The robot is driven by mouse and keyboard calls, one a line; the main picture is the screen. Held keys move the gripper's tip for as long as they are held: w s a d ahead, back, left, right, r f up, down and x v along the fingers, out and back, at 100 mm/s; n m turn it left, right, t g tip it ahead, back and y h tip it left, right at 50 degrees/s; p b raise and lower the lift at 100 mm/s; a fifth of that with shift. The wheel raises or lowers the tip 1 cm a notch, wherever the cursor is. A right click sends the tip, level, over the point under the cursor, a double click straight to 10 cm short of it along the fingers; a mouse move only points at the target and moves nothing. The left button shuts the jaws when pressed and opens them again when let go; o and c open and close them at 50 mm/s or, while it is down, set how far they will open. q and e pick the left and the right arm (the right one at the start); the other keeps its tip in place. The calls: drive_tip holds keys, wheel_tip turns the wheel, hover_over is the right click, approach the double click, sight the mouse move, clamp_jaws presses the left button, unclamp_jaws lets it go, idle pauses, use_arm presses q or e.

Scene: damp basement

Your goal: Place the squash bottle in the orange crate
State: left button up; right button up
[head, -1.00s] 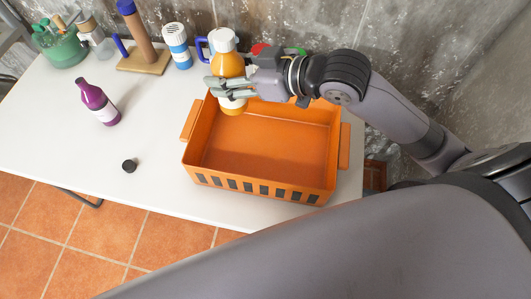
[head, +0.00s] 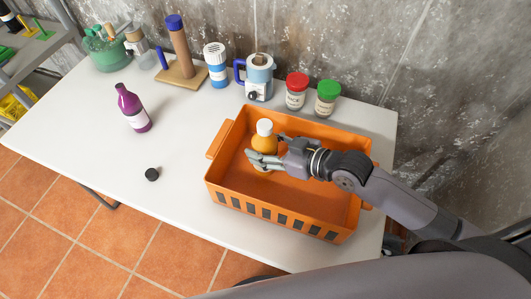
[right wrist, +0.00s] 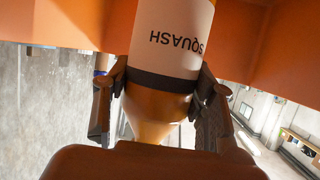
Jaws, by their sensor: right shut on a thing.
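The squash bottle (head: 264,133) is orange with a white cap. In the head view it stands about upright inside the outline of the orange crate (head: 325,205), toward its back left. My right gripper (head: 266,149) is shut around the bottle, and its fingers cover part of the body. In the right wrist view the bottle (right wrist: 168,40) shows its white SQUASH label upside down between the two fingers, with orange crate walls around it. The bottle's base is hidden, so I cannot tell whether it touches the crate floor. My left gripper is not in view.
A purple bottle (head: 132,108) and a black cap (head: 152,174) are left of the crate on the white table (head: 90,135). The crate is otherwise empty where visible.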

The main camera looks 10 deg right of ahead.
drive_tip(key=shift+f, duration=1.6)
drive_tip(key=shift+f, duration=0.1)
drive_tip(key=o, duration=1.6)
drive_tip(key=shift+f, duration=0.15)
drive_tip(key=b+v, duration=0.1)
drive_tip(key=v, duration=0.6)
drive_tip(key=shift+s+d+r, duration=0.2)
drive_tip(key=shift+r, duration=0.1)
